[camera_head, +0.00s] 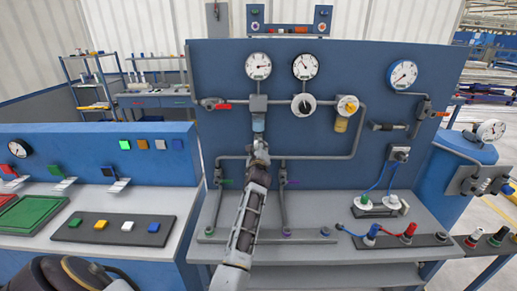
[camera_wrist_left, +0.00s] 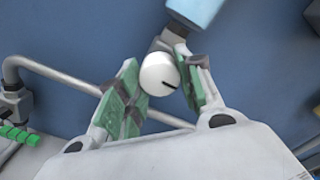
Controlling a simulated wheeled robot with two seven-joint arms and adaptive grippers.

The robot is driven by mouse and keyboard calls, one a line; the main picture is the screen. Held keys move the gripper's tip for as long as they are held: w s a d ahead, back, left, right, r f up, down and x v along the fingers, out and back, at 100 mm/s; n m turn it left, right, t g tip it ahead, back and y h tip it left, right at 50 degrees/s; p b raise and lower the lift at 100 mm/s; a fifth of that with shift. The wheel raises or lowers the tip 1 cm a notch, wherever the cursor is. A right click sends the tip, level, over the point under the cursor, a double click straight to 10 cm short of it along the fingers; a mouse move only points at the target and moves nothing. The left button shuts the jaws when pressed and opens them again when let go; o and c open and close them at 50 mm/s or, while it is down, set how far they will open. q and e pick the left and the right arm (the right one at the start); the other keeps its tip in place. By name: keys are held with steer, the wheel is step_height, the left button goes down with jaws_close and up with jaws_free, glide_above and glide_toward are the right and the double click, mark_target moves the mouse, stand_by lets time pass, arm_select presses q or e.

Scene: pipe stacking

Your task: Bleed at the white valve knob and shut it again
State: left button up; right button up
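The white valve knob (camera_wrist_left: 158,75) shows in the left wrist view as a round white cap with a short dark mark. It lies between the two green-padded fingers of my left gripper (camera_wrist_left: 157,80), close to both pads; whether they press on it I cannot tell. In the head view my left gripper (camera_head: 258,152) reaches up to the pipework below the light blue bowl (camera_head: 258,122) and hides the knob. The bowl also shows at the top of the left wrist view (camera_wrist_left: 195,10). My right gripper is not in view.
The blue panel (camera_head: 220,65) carries gauges, a red lever (camera_head: 222,105), a black-and-white knob (camera_head: 303,105) and a yellow-topped unit (camera_head: 347,105). Grey pipes run beside my left gripper. Blue hoses and red and blue fittings (camera_head: 370,232) stand on the right of the bench.

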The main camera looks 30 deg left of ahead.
arm_select(q)
steer(key=shift+c, duration=0.8)
steer(key=shift+n, duration=0.4)
steer(key=n+b, duration=0.3)
steer(key=n, duration=1.2)
steer(key=shift+n, duration=0.3)
